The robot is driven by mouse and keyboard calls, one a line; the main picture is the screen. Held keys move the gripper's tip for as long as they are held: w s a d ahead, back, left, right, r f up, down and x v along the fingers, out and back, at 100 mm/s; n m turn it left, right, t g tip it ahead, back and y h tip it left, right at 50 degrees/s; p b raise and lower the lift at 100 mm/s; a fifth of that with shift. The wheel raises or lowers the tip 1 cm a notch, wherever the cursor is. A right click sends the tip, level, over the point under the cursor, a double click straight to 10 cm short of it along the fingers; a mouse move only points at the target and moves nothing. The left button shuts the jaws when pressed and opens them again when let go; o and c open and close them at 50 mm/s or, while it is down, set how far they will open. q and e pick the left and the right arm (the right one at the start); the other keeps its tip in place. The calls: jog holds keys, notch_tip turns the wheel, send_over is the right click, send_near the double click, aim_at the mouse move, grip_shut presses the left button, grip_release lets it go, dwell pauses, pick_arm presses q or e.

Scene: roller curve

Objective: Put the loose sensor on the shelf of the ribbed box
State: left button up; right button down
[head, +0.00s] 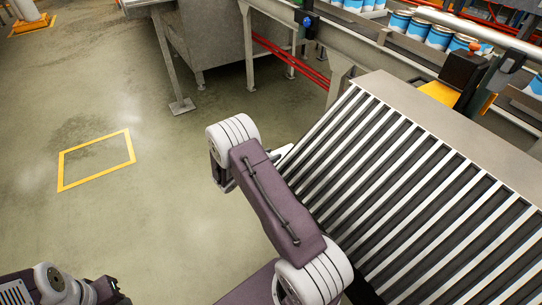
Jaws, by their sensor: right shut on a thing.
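A large grey body with pale parallel ribs (400,190) fills the right side, with a flat grey top (440,115) along its far edge. It may be the ribbed box, but I cannot be sure. My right gripper (283,154) is mostly hidden behind its own purple forearm, at the left edge of the ribs. Only a small pale part shows there. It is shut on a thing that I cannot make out. No loose sensor can be clearly identified. My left gripper (108,291) is low at the left, dark and partly cut off, over the floor.
A black unit with a yellow part (437,94) stands behind the flat top. A rail carries a small black device (308,22) at the top. Blue and white cans (440,36) line up behind. The floor at left is clear, with a yellow marked square (130,148).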

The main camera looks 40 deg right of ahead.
jog(key=c, duration=1)
grip_release()
jog(key=shift+f, duration=0.15)
jog(key=shift+a+r+p, duration=0.15)
jog(key=shift+r+p, duration=0.15)
jog(key=shift+r, duration=0.05)
jog(key=p+v, duration=0.1)
jog(key=v, duration=1)
jog(key=shift+s+a+p, duration=0.1)
jog(key=shift+a+p, duration=0.2)
